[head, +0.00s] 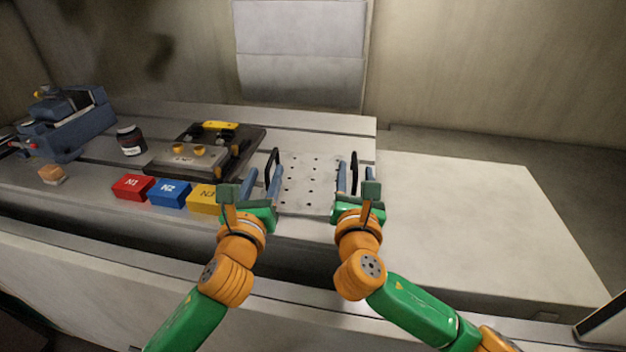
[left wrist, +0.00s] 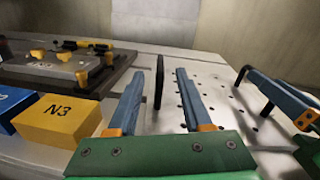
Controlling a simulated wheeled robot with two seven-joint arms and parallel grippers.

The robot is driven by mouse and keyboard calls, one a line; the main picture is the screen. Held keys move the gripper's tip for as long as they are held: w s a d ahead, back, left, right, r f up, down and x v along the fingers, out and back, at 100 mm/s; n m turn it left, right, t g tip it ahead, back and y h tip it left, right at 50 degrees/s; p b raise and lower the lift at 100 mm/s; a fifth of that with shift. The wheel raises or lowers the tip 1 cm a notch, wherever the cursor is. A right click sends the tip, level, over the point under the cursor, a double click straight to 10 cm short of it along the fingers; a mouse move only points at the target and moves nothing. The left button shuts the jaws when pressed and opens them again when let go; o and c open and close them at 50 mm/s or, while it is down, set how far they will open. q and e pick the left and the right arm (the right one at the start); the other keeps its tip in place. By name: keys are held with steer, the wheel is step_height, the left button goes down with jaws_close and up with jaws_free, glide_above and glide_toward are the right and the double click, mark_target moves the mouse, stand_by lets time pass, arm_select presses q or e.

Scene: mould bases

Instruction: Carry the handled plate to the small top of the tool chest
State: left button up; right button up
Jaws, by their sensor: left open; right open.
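The handled plate (head: 308,185) is a pale, perforated plate lying flat on the grey slotted bench, with an upright black handle on its left and right sides. My left gripper (head: 262,182) is open at the left handle (head: 273,162). In the left wrist view that handle (left wrist: 159,80) shows between the two blue fingers, with gaps on both sides. My right gripper (head: 355,178) is open at the right handle (head: 354,160), its fingers on either side of it. A plain pale top (head: 470,215) is right of the bench, apparently the tool chest's small top.
Red N1 (head: 132,187), blue N2 (head: 169,193) and yellow N3 (head: 205,200) blocks line the bench left of my left gripper. A dark mould base (head: 247,152), a jar (head: 131,140) and a blue vise (head: 72,125) stand further left. The pale top is clear.

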mark_target(270, 160)
arm_select(q)
steer(key=w, duration=0.5)
steer(key=shift+d, duration=0.35)
arm_select(e)
steer(key=w, duration=0.5)
steer(key=shift+d, duration=0.35)
arm_select(q)
jaws_close()
arm_select(e)
jaws_close()
